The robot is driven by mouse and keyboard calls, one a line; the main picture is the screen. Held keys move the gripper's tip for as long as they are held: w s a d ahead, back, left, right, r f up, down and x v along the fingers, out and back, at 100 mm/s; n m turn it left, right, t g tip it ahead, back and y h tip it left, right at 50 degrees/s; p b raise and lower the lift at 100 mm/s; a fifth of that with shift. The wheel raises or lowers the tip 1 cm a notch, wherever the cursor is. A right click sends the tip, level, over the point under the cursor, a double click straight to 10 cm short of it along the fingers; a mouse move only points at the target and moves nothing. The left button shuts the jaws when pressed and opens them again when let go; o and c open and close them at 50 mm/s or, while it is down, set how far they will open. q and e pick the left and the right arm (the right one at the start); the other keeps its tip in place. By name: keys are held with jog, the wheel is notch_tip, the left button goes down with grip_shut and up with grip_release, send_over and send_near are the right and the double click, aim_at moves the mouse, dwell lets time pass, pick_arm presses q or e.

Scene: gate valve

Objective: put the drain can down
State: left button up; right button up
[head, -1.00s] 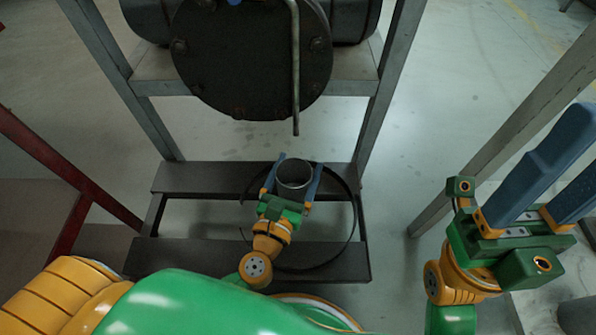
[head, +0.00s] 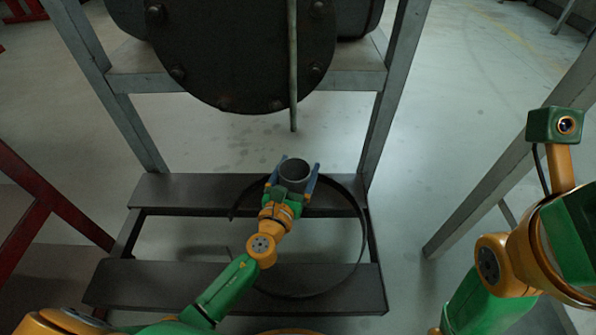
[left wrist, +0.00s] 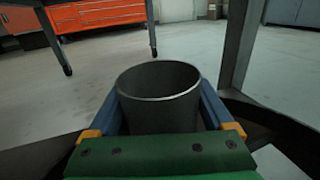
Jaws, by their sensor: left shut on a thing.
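The drain can (head: 293,172) is a grey, open-topped metal cylinder, upright and with no lid. My left gripper (head: 299,166) is shut on it, with a blue finger along each side. The can (left wrist: 160,97) also fills the middle of the left wrist view, between the blue fingers. In the head view it appears in front of the rear slat of the low dark stand (head: 170,190), below the valve's hanging rod. Its underside is hidden, so I cannot tell whether it touches anything. My right arm is at the right edge; its fingers are outside the frame.
A dark round flange (head: 240,60) is above and behind the can, with a thin rod (head: 293,80) hanging down. Grey frame legs (head: 385,110) flank it. A thin black hoop (head: 362,235) surrounds the left wrist area. Red bars (head: 40,215) stand at left. Open floor lies behind.

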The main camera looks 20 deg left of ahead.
aim_at(289, 188)
pick_arm(q)
jog(key=shift+f, duration=0.15)
jog(key=o, duration=1.4)
jog(key=shift+o, duration=0.2)
jog(key=shift+r, duration=0.25)
jog(key=shift+s+a, duration=0.2)
jog(key=shift+s, duration=5.8)
